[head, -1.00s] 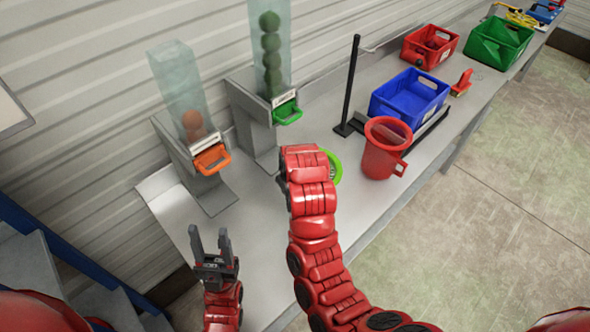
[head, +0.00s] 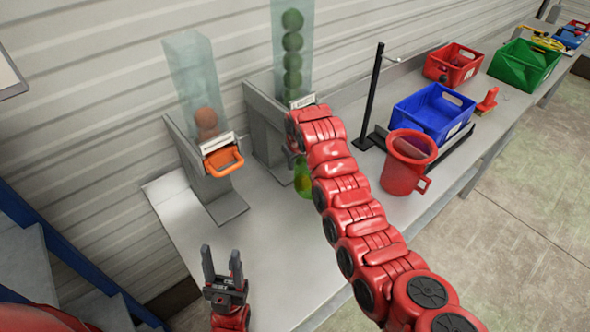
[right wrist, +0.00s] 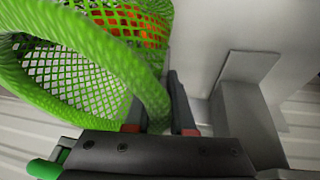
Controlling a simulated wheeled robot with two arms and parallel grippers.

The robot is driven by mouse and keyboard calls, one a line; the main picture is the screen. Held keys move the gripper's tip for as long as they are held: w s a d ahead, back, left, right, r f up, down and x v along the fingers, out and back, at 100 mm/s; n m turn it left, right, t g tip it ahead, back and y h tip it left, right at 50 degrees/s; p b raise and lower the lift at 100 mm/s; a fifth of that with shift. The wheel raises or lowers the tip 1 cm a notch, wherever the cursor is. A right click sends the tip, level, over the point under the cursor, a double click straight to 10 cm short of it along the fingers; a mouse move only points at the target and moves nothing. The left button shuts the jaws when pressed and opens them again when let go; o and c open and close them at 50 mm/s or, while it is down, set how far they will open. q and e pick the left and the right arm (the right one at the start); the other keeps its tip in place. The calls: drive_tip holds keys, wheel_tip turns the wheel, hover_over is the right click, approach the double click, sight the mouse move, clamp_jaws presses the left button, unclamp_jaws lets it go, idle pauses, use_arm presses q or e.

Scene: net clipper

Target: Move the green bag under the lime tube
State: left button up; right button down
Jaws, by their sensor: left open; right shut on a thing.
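The lime tube (head: 292,50) is clear, holds a stack of green limes and stands on a grey stand (head: 268,130). The green bag (head: 303,184) is partly hidden by my right arm and shows low in front of that stand. In the right wrist view the bag's mesh (right wrist: 75,82) hangs from a thick green rim. My right gripper (right wrist: 158,112) is shut on this rim; in the head view my arm hides its fingers. Orange shows through the mesh, from inside or behind. My left gripper (head: 222,262) is open and empty over the table's near end.
The table's near left part (head: 190,215) is clear.

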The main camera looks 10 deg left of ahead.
sight(295, 170)
drive_tip(key=shift+w, duration=0.2)
wheel_tip(295, 170, down, 4)
drive_tip(key=shift+r+p, duration=0.25)
drive_tip(key=shift+p, duration=0.05)
drive_tip(key=c, duration=0.8)
unclamp_jaws()
drive_tip(key=shift+o, duration=0.2)
drive_tip(key=shift+r, duration=0.1)
drive_tip(key=shift+s+r, duration=0.1)
drive_tip(key=shift+r, duration=0.1)
drive_tip(key=p+v, duration=0.2)
drive_tip(key=v, duration=0.9)
drive_tip(key=shift+s+r, duration=0.1)
drive_tip(key=shift+r, duration=0.1)
